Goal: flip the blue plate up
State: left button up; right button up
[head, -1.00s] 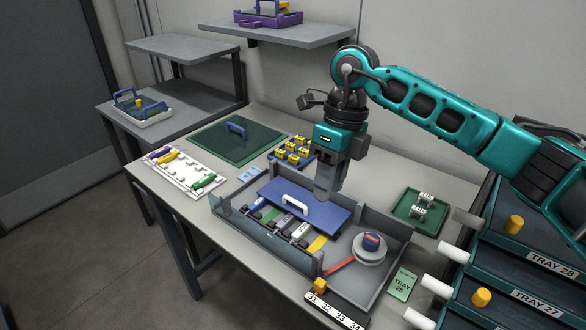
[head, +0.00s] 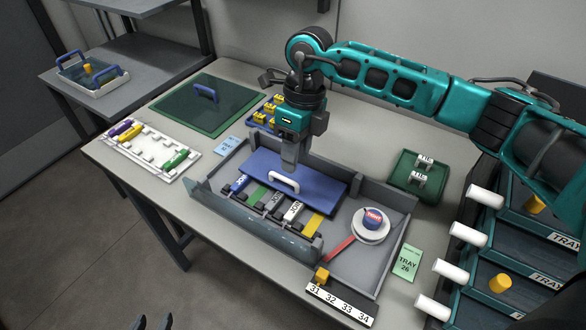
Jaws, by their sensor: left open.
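The blue plate (head: 315,190) with a white handle (head: 284,182) lies roughly flat over the back part of a grey open tray (head: 350,270). My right gripper (head: 288,166) points down over the plate, its fingertips just behind the handle. I cannot tell whether it touches the handle or whether its fingers are apart. My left gripper (head: 154,322) shows only as two dark, separated fingertips at the bottom edge, open and empty, far from the plate.
Several coloured connectors (head: 270,204) sit in front of the plate. A white spool (head: 371,224) is at the tray's right. A green lid (head: 205,105), white rack (head: 150,150) and green tray (head: 420,177) surround it. Stacked drawers (head: 510,245) stand at the right.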

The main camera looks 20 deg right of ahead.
aim_at(292, 181)
jog(key=shift+s+a+f, duration=0.15)
jog(key=shift+a+f, duration=0.05)
jog(key=shift+f, duration=0.95)
jog(key=shift+s+a+f, duration=0.1)
jog(key=shift+a+f, duration=0.1)
jog(key=shift+f, duration=0.95)
grip_shut()
